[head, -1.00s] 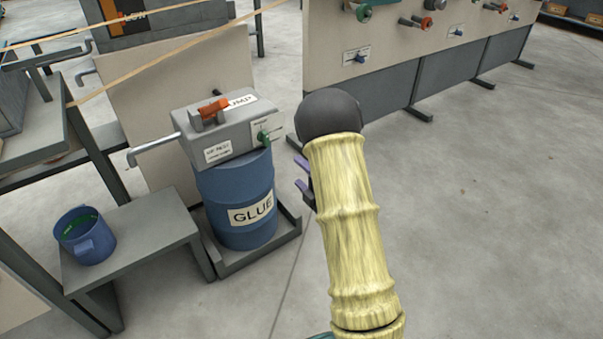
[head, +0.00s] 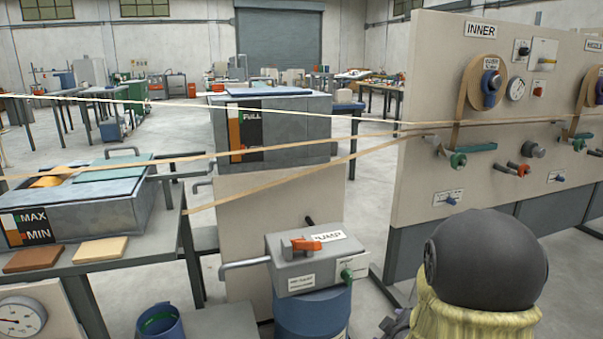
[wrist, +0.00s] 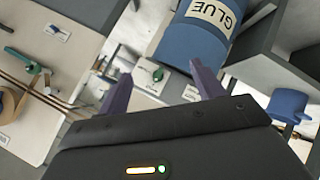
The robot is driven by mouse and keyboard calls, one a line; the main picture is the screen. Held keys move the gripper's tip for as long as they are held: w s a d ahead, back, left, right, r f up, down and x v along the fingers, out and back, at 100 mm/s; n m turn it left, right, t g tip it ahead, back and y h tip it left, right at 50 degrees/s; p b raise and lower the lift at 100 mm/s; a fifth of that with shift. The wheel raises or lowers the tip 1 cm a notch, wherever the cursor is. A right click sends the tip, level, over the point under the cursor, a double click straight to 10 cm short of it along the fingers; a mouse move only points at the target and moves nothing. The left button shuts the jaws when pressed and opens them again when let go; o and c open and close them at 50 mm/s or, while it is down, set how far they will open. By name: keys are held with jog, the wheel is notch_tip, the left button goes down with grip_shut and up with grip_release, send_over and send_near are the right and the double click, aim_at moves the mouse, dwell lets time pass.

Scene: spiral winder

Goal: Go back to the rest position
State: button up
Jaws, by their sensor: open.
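My gripper (wrist: 160,70) shows in the wrist view with its two purple fingers apart and nothing between them. Beyond the fingers are the grey pump box and the blue glue drum (wrist: 190,42), apart from the gripper as far as I can tell. In the head view my arm, with a dark round joint and yellow sleeve, is at the lower right. It hides the lower part of the panel, and my fingers cannot be made out there.
The pump box (head: 312,262) stands on the drum (head: 312,318), with a blue bucket (head: 160,322) to its left. The INNER panel (head: 430,110) rises at the right. A bath (head: 80,205) with MAX and MIN marks sits on the left table. Tan bands cross the view.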

jog(key=s+a+r+m+g+p, duration=0.3)
jog(key=s+r+m+g, duration=0.15)
jog(key=s, duration=0.45)
jog(key=s+a+r+m+g+p, duration=0.3)
jog(key=s+r+m+g, duration=0.15)
jog(key=s, duration=0.45)
notch_tip(320, 180, up, 36)
jog(key=t+p, duration=0.1)
jog(key=p, duration=3.5)
jog(key=shift+d+p, duration=0.25)
jog(key=shift+p, duration=0.15)
jog(key=shift+f, duration=0.1)
jog(key=shift+w, duration=0.15)
